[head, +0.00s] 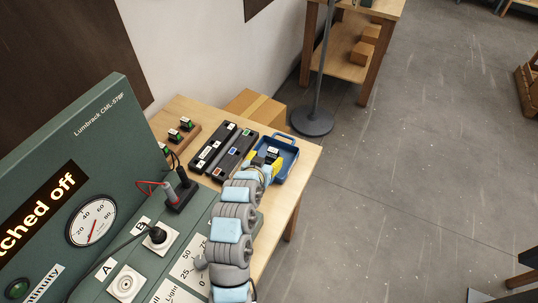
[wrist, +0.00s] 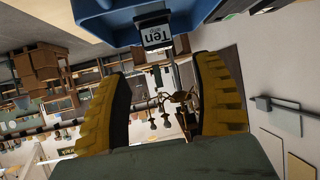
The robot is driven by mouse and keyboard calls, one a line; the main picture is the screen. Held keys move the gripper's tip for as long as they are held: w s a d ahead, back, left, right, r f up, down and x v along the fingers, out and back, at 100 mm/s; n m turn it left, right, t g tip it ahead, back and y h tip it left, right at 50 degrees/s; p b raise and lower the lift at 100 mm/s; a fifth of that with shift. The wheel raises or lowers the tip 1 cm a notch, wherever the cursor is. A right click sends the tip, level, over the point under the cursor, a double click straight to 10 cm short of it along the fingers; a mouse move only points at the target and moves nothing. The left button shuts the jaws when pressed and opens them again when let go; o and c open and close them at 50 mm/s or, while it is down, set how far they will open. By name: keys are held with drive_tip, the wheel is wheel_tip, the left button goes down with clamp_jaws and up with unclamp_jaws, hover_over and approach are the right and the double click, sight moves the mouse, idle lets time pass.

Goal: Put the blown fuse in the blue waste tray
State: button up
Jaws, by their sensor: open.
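The blue waste tray (head: 291,161) sits near the table's right edge in the head view; its underside or wall (wrist: 95,22) fills the top of the wrist view. A small dark fuse with a white label reading "Ten" (wrist: 155,34) shows against the tray between my fingers, with a gap on both sides. Its label also shows at the tray in the head view (head: 272,151). My gripper (wrist: 160,75) is open, its yellow fingers apart, at the tray's left side. I cannot tell whether the fuse rests on the tray's floor.
Two black holders (head: 212,147) with labelled slots stand left of the tray. A wooden block (head: 184,133) with small fuses is behind them. The green test panel (head: 75,160) with a gauge and leads fills the left. A lamp stand (head: 313,122) stands beyond the table.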

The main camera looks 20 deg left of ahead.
drive_tip(key=shift+v, duration=1.9)
